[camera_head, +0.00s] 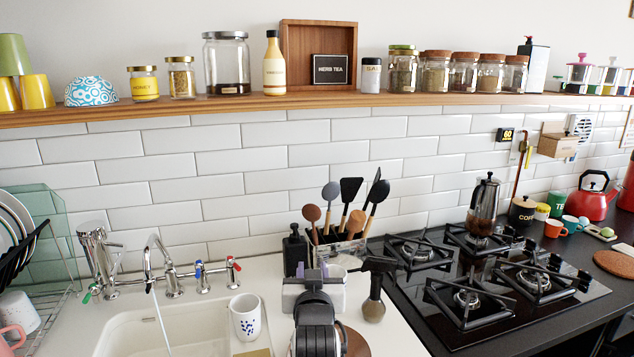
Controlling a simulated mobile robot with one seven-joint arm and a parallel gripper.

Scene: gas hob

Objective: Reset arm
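My gripper (312,270) shows in the head view at the bottom centre, seen from behind, with my dark arm below it. It is over the counter between the sink and the hob. Its two fingers stand apart with nothing seen between them, so it looks open and empty. The utensil holder (352,249) with spoons and spatulas stands just behind it, and the gripper hides part of the things there. I cannot tell the exact gap between the gripper and the holder.
A black soap bottle (295,250) and a dark-headed bottle (374,305) stand close on either side of my gripper. A spotted cup (245,316) is by the sink (125,335). The gas hob (415,305) bears a moka pot (484,206). A jar-lined shelf (230,103) runs above.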

